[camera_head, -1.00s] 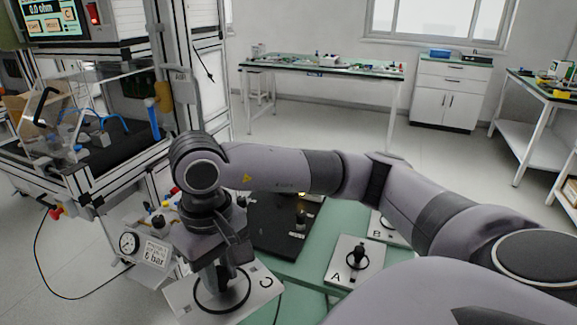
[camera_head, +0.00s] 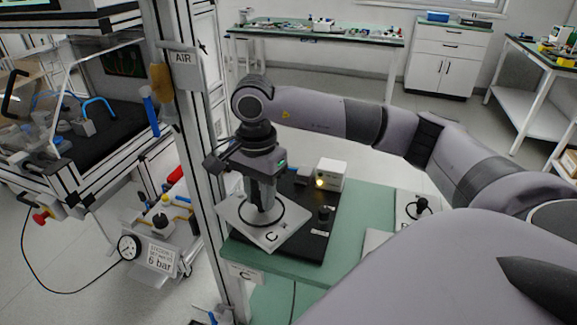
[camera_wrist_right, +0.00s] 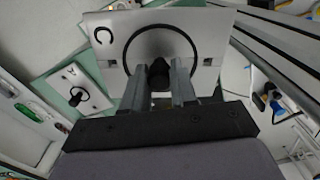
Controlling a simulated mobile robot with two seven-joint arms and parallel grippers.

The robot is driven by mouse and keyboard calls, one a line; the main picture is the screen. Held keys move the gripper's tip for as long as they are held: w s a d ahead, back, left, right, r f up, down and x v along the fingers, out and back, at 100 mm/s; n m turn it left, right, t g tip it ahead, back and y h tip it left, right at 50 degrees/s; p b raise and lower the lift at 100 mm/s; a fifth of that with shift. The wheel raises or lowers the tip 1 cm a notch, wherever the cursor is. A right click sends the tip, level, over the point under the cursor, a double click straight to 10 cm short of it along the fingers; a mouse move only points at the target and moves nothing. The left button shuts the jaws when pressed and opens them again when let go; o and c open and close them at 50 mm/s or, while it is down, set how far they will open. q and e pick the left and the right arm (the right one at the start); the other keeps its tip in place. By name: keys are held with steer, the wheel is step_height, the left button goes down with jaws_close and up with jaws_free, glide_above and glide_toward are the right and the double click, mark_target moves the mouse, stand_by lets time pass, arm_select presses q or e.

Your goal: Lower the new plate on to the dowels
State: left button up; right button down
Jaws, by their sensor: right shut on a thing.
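The new plate (camera_head: 290,232), pale metal with a C and a black ring, hangs from my right gripper (camera_head: 263,208). The gripper is shut on the plate's dark central knob (camera_wrist_right: 158,75). The plate is over the left part of a black base (camera_head: 318,243) on the green table. In the wrist view the plate (camera_wrist_right: 205,25) lies across the top, in front of the fingers. The dowels do not show; the plate covers that part of the base. I cannot tell whether plate and base touch. My left gripper is not in view.
Plate A (camera_wrist_right: 92,88) lies on the green table (camera_head: 370,205). A white box (camera_head: 331,174) with a lit lamp stands behind the base. A white frame post (camera_head: 205,180) rises close left of the plate; a gauge (camera_head: 129,247) is beyond.

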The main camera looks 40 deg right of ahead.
steer(key=w+d+f+m+b, duration=0.3)
steer(key=d+f+m, duration=0.2)
steer(key=d+m, duration=0.5)
steer(key=m, duration=0.3)
steer(key=shift+d+f+m, duration=0.15)
steer(key=shift+f+m, duration=0.15)
steer(key=shift+f, duration=0.15)
stand_by(0.4)
steer(key=shift+f+b, duration=0.3)
steer(key=shift+f, duration=0.1)
steer(key=shift+f, duration=0.4)
steer(key=shift+f+b, duration=0.4)
steer(key=shift+b, duration=0.1)
steer(key=shift+f+b, duration=0.5)
steer(key=shift+f, duration=0.3)
stand_by(0.6)
